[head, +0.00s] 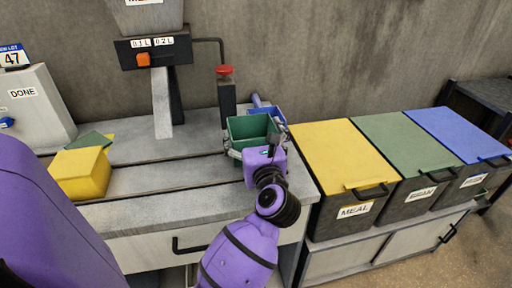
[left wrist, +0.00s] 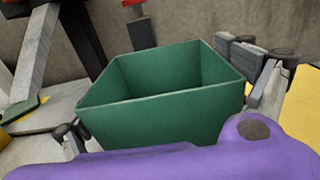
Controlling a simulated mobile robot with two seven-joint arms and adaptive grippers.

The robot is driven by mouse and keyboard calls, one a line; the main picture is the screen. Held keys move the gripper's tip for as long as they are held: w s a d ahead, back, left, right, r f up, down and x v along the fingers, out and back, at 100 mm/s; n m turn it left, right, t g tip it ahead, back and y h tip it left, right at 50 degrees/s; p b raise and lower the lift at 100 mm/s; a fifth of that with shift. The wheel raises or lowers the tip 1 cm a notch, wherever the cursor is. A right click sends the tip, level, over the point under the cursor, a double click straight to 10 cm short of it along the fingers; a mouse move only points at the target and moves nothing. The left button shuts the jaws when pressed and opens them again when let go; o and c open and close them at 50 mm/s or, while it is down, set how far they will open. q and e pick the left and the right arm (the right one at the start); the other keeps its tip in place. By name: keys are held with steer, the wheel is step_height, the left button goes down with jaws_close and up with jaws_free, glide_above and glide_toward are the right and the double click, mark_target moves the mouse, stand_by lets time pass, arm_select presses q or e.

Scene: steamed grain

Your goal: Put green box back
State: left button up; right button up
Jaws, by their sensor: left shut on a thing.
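The green box (head: 250,129) is an open-topped container at the right end of the grey bench, close to a blue box (head: 268,112). My left gripper (head: 257,149) is shut on it, with a finger on each side. In the left wrist view, the green box (left wrist: 160,121) looks upright and its visible inside is empty. The gripper (left wrist: 167,108) spans it there too. I cannot tell whether its bottom touches the bench. My right gripper is not in view.
A yellow box (head: 81,174) stands at the bench's left. A dispenser (head: 152,52) and a red-topped post (head: 226,85) stand behind. Yellow (head: 338,155), green (head: 402,145) and blue (head: 455,133) lidded bins stand right. The bench middle (head: 165,180) is clear.

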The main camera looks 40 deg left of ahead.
mark_target(252, 136)
arm_select(q)
steer(key=shift+w+a+f, duration=0.1)
steer(key=shift+w+f, duration=0.5)
steer(key=f, duration=0.3)
steer(key=shift+w, duration=0.3)
steer(key=shift+s+f, duration=0.1)
steer(key=shift+f, duration=0.35)
steer(key=o, duration=1.8)
steer(key=shift+f, duration=0.15)
steer(key=shift+c, duration=0.2)
